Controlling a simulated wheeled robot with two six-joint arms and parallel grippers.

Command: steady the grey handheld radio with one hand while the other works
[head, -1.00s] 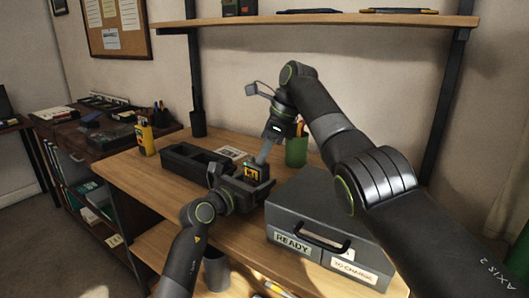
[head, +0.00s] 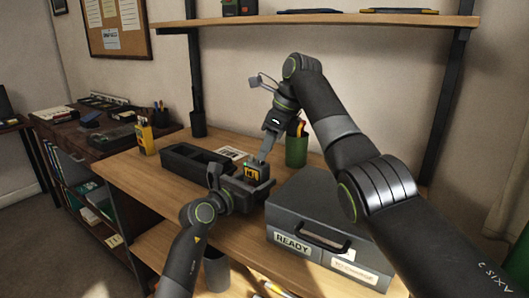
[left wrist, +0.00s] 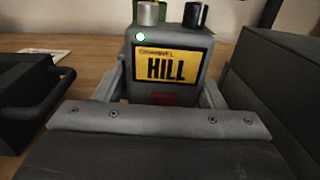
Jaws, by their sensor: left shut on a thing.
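The grey handheld radio (head: 250,165) stands upright on the desk, with a yellow label reading HILL. In the left wrist view the radio (left wrist: 195,60) shows a silver knob (left wrist: 148,13) and a black knob (left wrist: 196,15) on top, and a lit green light below the silver one. My left gripper (head: 254,180) is shut on the radio, one finger on each side of its body. My right gripper (head: 262,156) points down just above and behind the radio's top. Its fingertips are too small to tell open from shut, or touching from apart.
A black tray with compartments (head: 180,165) lies left of the radio. A grey case (head: 318,213) labelled READY stands close on the right. A green pen cup (head: 297,152) is behind, and a yellow holder (head: 145,138) stands at far left.

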